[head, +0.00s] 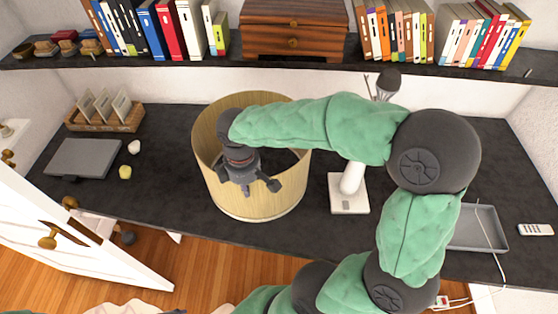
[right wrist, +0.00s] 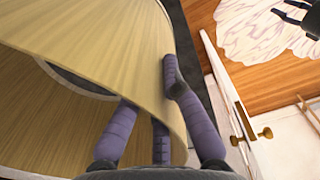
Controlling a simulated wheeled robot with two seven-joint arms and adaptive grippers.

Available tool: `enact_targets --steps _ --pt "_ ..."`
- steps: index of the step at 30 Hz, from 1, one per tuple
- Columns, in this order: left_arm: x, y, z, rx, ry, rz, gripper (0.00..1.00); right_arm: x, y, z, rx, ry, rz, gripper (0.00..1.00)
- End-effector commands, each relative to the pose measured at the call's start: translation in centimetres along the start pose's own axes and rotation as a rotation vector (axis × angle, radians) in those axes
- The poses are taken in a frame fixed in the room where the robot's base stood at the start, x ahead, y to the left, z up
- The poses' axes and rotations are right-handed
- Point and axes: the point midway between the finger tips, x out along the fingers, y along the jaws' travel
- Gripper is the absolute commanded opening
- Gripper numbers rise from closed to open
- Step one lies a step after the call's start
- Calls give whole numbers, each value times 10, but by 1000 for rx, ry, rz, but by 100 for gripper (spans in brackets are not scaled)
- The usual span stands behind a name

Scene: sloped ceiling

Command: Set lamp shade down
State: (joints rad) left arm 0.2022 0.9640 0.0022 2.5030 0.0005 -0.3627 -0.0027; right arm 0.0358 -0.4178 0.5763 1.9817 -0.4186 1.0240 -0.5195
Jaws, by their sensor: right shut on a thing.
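The lamp shade (head: 262,203) is a wide, pale wood-toned open cylinder, upright over the middle of the dark desk. My right gripper (head: 249,186) reaches down at its near side, with fingers on both sides of the shade wall. In the right wrist view my right gripper (right wrist: 160,110) is shut on the wall of the lamp shade (right wrist: 110,40). I cannot tell whether the shade's lower rim touches the desk. My left gripper (right wrist: 295,15) shows only at the top right corner of the right wrist view, with its fingers apart and empty.
A white lamp base (head: 349,195) stands right of the shade, partly behind my arm. A grey tray (head: 480,230) lies right. A shelf (head: 200,68) with books hangs behind; a white door (head: 80,225) stands front left.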

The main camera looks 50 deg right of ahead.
Motion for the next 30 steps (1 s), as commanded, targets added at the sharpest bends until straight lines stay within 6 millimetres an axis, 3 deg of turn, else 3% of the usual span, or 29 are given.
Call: enact_targets --steps 8,21,30 --pt "1 -1 1 -1 -1 0 40 5 8 -8 0 -1 0 0" --pt "6 -2 0 -1 -1 0 40 44 67 -66 0 -1 0 0" --pt "12 -4 0 0 0 0 40 86 90 -90 1 0 0 0"
